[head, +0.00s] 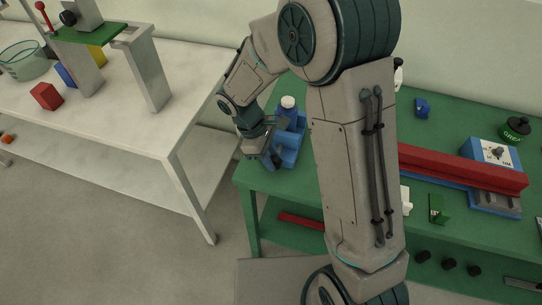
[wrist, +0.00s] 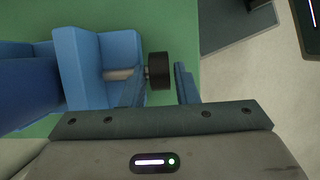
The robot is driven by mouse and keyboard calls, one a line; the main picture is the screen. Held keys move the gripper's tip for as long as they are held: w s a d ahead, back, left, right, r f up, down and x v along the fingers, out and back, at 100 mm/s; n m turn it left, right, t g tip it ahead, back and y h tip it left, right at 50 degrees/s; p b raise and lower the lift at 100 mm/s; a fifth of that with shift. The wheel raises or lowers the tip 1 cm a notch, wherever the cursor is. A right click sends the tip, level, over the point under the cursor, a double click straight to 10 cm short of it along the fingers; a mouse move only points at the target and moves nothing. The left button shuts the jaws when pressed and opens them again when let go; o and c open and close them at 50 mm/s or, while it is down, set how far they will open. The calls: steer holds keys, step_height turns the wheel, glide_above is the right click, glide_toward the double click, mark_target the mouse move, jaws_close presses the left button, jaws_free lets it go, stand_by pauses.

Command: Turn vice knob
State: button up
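The blue vice (head: 290,150) stands on the green bench near its left corner, partly behind my arm. In the wrist view its blue body (wrist: 100,60) fills the left side. A short grey shaft runs from it to the black round knob (wrist: 159,70). My gripper (wrist: 161,78) is open, with one fingertip on each side of the knob. The left fingertip overlaps the knob's edge near the vice body; I cannot tell if it touches. A narrow gap shows between the knob and the right fingertip. In the head view my gripper (head: 268,157) is at the vice's left side.
A white-capped bottle (head: 288,104) stands by the vice. The green bench (head: 300,178) also bears a long red bar (head: 465,168) and a blue-and-white box (head: 493,153). A white table (head: 190,75) stands left, with floor between them.

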steer(key=shift+f, duration=0.15)
jaws_close()
steer(key=shift+d+y, duration=0.15)
steer(key=shift+y, duration=0.15)
